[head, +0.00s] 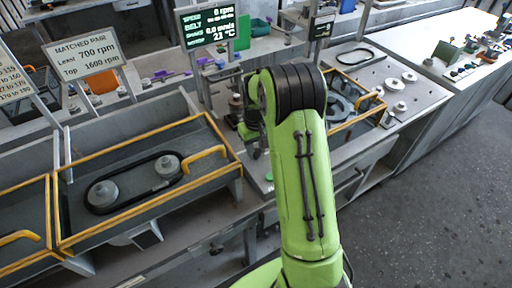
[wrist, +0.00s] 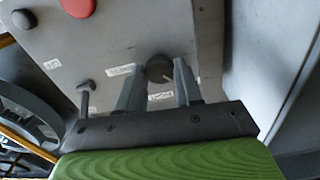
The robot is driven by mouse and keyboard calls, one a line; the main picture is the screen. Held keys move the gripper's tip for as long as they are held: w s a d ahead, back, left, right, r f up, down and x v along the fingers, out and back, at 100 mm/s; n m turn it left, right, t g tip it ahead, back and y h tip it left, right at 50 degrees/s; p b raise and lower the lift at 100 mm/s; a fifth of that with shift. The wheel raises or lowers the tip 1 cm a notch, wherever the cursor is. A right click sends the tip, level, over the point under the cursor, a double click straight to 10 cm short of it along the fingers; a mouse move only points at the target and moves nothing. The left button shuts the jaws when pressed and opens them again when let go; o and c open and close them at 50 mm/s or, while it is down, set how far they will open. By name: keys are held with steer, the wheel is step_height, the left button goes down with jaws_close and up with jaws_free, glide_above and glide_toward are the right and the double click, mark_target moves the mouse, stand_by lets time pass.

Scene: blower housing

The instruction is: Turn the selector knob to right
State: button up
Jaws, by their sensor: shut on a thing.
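The selector knob (wrist: 159,67) is a dark round knob on a grey panel (wrist: 125,38) in the wrist view. A short light mark shows on its lower right side. My gripper (wrist: 158,75) has its two grey fingers on either side of the knob, shut on it. Small white labels (wrist: 119,70) sit left of the knob and below it. Part of the knob is hidden by the fingers. In the head view my green arm covers the knob and most of its panel.
A red button (wrist: 78,6) and a black button (wrist: 24,18) are on the same panel. A dark T-shaped lever (wrist: 86,96) stands left of my fingers. A display screen (head: 208,27) stands behind my arm.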

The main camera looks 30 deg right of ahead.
mark_target(256, 151)
steer(key=m, duration=0.5)
steer(key=shift+m, duration=0.4)
steer(key=m, duration=0.5)
steer(key=shift+r, duration=0.1)
stand_by(0.3)
steer(key=o, duration=1)
steer(key=shift+o, duration=0.2)
step_height(256, 151, up, 16)
steer(key=p, duration=0.2)
steer(key=shift+f, duration=0.2)
